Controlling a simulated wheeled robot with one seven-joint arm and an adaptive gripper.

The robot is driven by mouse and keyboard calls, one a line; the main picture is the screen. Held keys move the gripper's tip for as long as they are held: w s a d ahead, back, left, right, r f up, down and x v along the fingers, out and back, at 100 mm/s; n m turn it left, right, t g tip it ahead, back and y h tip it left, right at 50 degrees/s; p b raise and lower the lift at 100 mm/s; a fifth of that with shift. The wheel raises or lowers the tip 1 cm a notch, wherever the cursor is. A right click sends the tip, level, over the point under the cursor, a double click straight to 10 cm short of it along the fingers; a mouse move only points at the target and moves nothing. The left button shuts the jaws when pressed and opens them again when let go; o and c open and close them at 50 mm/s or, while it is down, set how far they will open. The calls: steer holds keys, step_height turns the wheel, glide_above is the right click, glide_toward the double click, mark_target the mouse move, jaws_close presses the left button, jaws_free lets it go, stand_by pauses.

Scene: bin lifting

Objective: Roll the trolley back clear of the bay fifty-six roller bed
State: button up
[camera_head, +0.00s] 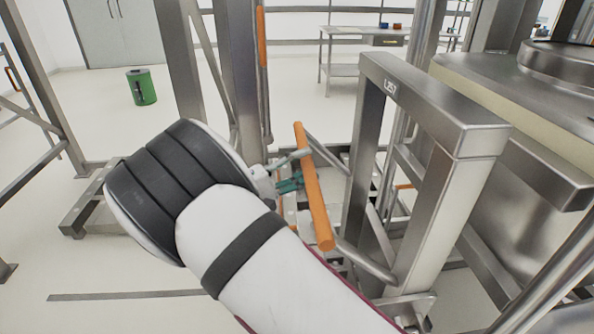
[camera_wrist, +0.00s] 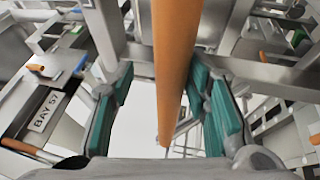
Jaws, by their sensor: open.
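An orange bar (camera_head: 313,188), which looks like the trolley's push handle, slants in front of my gripper (camera_head: 296,174) in the head view. In the wrist view the orange bar (camera_wrist: 175,70) runs lengthwise between my gripper's two teal-padded fingers (camera_wrist: 162,95). The fingers are open, one on each side of the bar, with a gap on the left; the right pads look closer to it. Metal framing behind the bar is partly hidden by my arm, so I cannot tell where the trolley ends. I cannot make out the bay fifty-six roller bed.
A heavy steel frame (camera_head: 436,110) with a small label stands just right of the bar, beside a large steel vessel (camera_head: 540,200). Steel posts (camera_head: 240,70) rise behind. A "BAY 57" sign (camera_wrist: 47,110) shows in the wrist view. A green bin (camera_head: 141,87) stands on open floor.

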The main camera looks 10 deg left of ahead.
steer(key=shift+s+a+f, duration=0.1)
steer(key=shift+a+f, duration=0.05)
steer(key=shift+f, duration=0.05)
steer(key=v, duration=1.2)
